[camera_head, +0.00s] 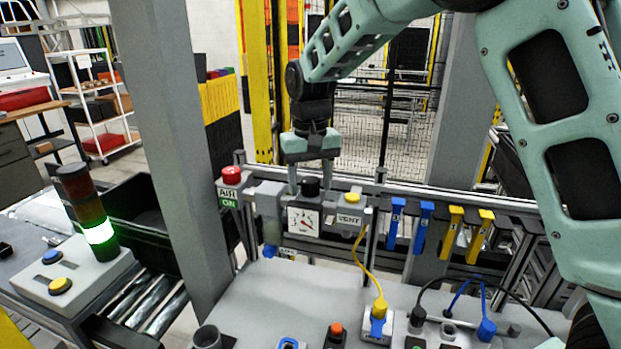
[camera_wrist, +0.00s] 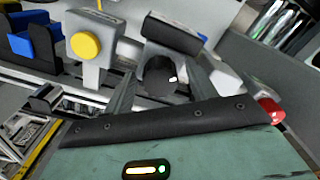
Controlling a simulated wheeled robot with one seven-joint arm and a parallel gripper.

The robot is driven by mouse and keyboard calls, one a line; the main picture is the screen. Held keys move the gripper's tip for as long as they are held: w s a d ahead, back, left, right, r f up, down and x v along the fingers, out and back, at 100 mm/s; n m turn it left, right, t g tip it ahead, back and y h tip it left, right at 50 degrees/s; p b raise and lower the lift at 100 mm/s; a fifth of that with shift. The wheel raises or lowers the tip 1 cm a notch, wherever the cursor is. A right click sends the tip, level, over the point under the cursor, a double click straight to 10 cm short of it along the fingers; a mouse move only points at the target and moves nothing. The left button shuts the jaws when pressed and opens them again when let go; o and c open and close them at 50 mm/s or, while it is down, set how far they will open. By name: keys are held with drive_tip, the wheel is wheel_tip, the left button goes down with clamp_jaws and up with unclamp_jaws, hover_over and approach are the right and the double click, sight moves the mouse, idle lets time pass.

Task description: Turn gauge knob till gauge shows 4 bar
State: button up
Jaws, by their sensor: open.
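The black gauge knob (camera_head: 311,187) sits on top of the unit. It also shows in the wrist view (camera_wrist: 161,75). My gripper (camera_head: 312,190) points down from above, open, with one finger on each side of the knob. In the wrist view my gripper (camera_wrist: 160,88) has its fingers apart around the knob; I cannot tell whether they touch it.
A red button (camera_head: 231,175) stands left of the knob above the AIR ON label. A yellow button (camera_head: 352,197) stands right, above the VENT label. Blue and yellow clips (camera_head: 424,226) hang on the rail. A yellow cable (camera_head: 361,262) runs down to the grey table (camera_head: 270,300).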

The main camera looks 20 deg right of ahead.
drive_tip(key=c, duration=1)
drive_tip(key=n, duration=0.4)
drive_tip(key=shift+n, duration=0.4)
drive_tip(key=n, duration=0.3)
drive_tip(key=shift+n, duration=0.3)
drive_tip(key=n, duration=0.4)
drive_tip(key=shift+r, duration=0.1)
drive_tip(key=shift+n, duration=1.6)
